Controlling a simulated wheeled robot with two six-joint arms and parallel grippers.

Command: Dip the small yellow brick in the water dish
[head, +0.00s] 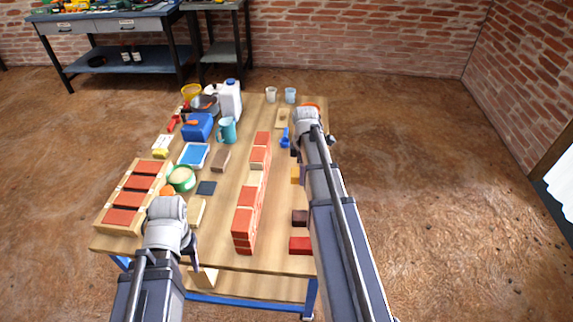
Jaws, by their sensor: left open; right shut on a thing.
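The small yellow brick (295,174) shows at the left edge of my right arm, which hides part of it. My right gripper (294,152) is shut, over the right side of the table; its fingertips are small and dark here, and their contact with the brick is hard to make out. The water dish seems to be the shallow white-rimmed tray with a blue inside (193,155), left of the table's middle and well apart from the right gripper. My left gripper (191,244) is open and empty at the front left, near a pale yellow block (197,212).
A red brick wall (244,217) runs along the table's middle, between tray and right gripper. Brown (300,218) and red (300,245) bricks lie front right.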

